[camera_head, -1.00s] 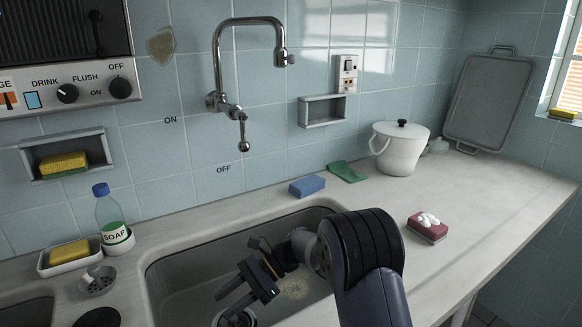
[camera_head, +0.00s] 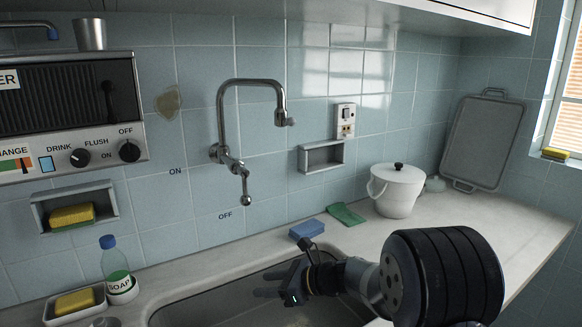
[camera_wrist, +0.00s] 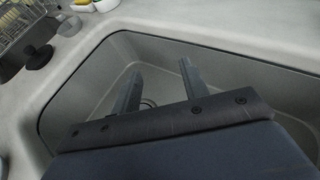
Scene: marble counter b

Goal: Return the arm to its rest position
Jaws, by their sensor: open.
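My gripper (camera_head: 272,283) is over the sink (camera_head: 190,310) in the head view, pointing left, with my dark arm reaching in from the lower right. In the wrist view my gripper (camera_wrist: 160,85) has its two fingers spread apart with nothing between them. The grey sink basin (camera_wrist: 225,75) and part of its round drain (camera_wrist: 149,103) show beyond the fingers. My arm covers the right part of the sink and part of the counter in the head view.
A blue sponge (camera_head: 307,230) and a green cloth (camera_head: 346,214) lie behind my gripper. A white lidded pot (camera_head: 395,190) stands on the counter (camera_head: 520,225). A soap bottle (camera_head: 118,272) and a dish with a sponge (camera_head: 75,303) are at left. The tap (camera_head: 250,90) hangs above.

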